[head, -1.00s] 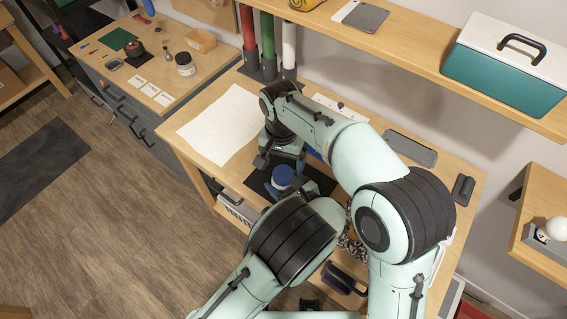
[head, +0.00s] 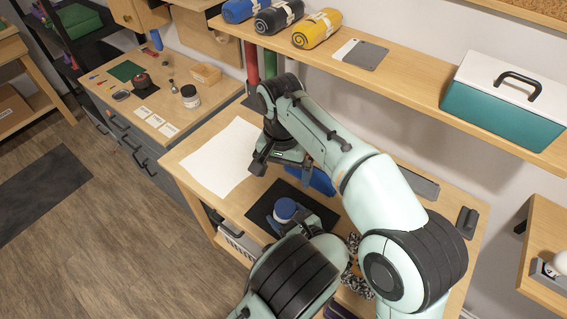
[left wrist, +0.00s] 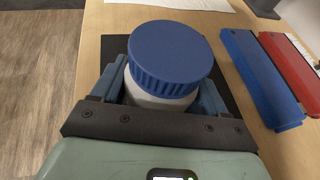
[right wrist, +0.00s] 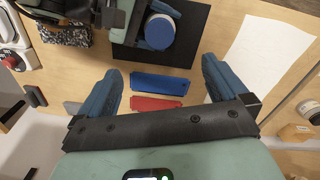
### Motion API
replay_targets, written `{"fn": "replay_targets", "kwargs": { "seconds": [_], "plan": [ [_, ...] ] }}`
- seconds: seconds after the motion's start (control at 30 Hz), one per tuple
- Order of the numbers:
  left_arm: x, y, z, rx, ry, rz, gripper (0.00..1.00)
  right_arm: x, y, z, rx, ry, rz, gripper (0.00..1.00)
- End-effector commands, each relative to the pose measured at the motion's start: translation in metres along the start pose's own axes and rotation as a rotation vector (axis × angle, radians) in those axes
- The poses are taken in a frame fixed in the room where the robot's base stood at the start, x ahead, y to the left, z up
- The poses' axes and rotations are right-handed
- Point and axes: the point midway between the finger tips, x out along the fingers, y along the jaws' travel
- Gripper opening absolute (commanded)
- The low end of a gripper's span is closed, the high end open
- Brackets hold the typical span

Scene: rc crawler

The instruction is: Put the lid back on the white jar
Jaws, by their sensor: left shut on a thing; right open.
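The white jar (left wrist: 150,96) stands on a dark mat, and the round blue lid (left wrist: 170,48) rests on its top. In the left wrist view the lid looks a little off to the right of the jar; whether it is fully seated I cannot tell. The lid also shows in the head view (head: 285,208) and the right wrist view (right wrist: 160,31). My left gripper (left wrist: 160,95) is shut around the jar's body below the lid. My right gripper (right wrist: 160,85) is open and empty, above the table and apart from the lid.
A blue flat piece (right wrist: 161,84) and a red one (right wrist: 155,103) lie beside the dark mat (right wrist: 195,22). A white sheet (right wrist: 262,60) covers the table's other end. A shelf (head: 415,92) with rolled towels and a teal box (head: 505,105) overhangs the back.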

Motion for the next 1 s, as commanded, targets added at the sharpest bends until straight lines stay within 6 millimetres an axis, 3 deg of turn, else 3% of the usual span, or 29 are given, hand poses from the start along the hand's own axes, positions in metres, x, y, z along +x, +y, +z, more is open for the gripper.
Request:
{"fn": "replay_targets", "kwargs": {
  "seconds": [0.2,0.53,0.57,0.63,1.0],
  "plan": [
    [0.000,0.000,0.000,0.000,-0.001,0.000,0.00,-0.025,0.000,0.000,0.000,0.000,0.000,1.00],
    [0.000,0.000,0.000,0.000,-0.001,0.000,0.00,-0.028,0.000,0.000,0.000,0.000,0.001,1.00],
    [0.000,0.000,0.000,0.000,-0.001,0.000,0.77,-0.028,0.000,0.000,0.000,0.000,0.001,1.00],
    [0.000,0.000,0.000,0.000,-0.001,0.000,1.00,-0.028,0.000,0.000,0.000,0.000,0.001,1.00],
    [-0.001,-0.001,0.003,-0.001,-0.001,0.000,1.00,-0.032,0.000,-0.001,0.000,0.002,0.000,1.00]
  ]
}}
